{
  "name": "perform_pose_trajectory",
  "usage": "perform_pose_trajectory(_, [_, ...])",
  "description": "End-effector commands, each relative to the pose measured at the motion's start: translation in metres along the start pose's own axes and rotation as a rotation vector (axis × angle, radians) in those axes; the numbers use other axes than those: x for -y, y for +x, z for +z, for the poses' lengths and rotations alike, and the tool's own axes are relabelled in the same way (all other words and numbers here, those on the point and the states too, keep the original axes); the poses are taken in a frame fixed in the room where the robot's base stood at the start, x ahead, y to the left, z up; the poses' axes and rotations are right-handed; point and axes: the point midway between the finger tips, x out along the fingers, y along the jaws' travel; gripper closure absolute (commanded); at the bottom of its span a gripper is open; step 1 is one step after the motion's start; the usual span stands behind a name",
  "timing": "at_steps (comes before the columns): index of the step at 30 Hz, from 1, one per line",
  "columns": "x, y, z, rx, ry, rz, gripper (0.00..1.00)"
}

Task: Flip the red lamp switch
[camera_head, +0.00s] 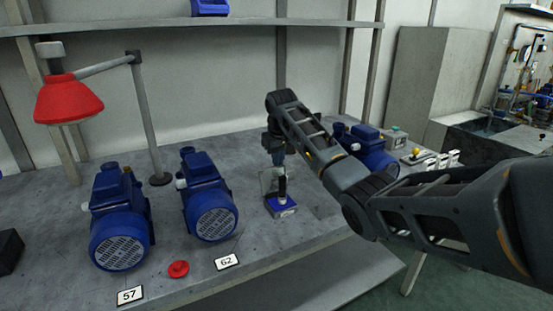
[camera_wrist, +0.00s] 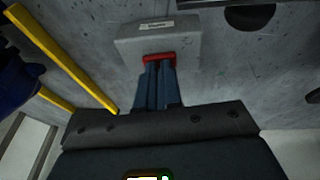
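The red switch (camera_wrist: 159,58) is a short red bar on the front edge of a pale grey box (camera_wrist: 187,40) with a small label, in the wrist view. My gripper (camera_wrist: 158,66) has its two dark blue fingers side by side, tips right at the switch. The fingers look shut, with nothing visible between them. I cannot tell whether they touch the switch. In the head view my gripper (camera_head: 277,160) points down over the bench, mid-picture; I cannot make out the switch there. The red lamp (camera_head: 68,100) hangs from a grey stand at the left.
Blue pumps stand on the bench (camera_head: 70,195): two at the left (camera_head: 120,225) (camera_head: 208,200), one behind my arm (camera_head: 368,150). A blue-topped block (camera_head: 281,206) is below my gripper. A red disc (camera_head: 178,269) lies near the front. Yellow bars (camera_wrist: 62,57) cross the wrist view's left.

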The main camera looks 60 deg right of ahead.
Motion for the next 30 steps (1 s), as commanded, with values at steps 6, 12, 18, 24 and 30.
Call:
perform_pose_trajectory(6, [-0.010,0.005,0.004,0.007,0.008,0.004,1.00])
perform_pose_trajectory(12, [-0.011,0.006,0.005,0.010,0.009,0.005,1.00])
perform_pose_trajectory(18, [-0.010,-0.002,0.002,0.011,0.008,0.006,1.00])
perform_pose_trajectory(24, [-0.004,-0.028,-0.011,0.005,0.002,0.002,1.00])
perform_pose_trajectory(30, [0.004,-0.057,-0.018,-0.005,-0.002,0.000,1.00])
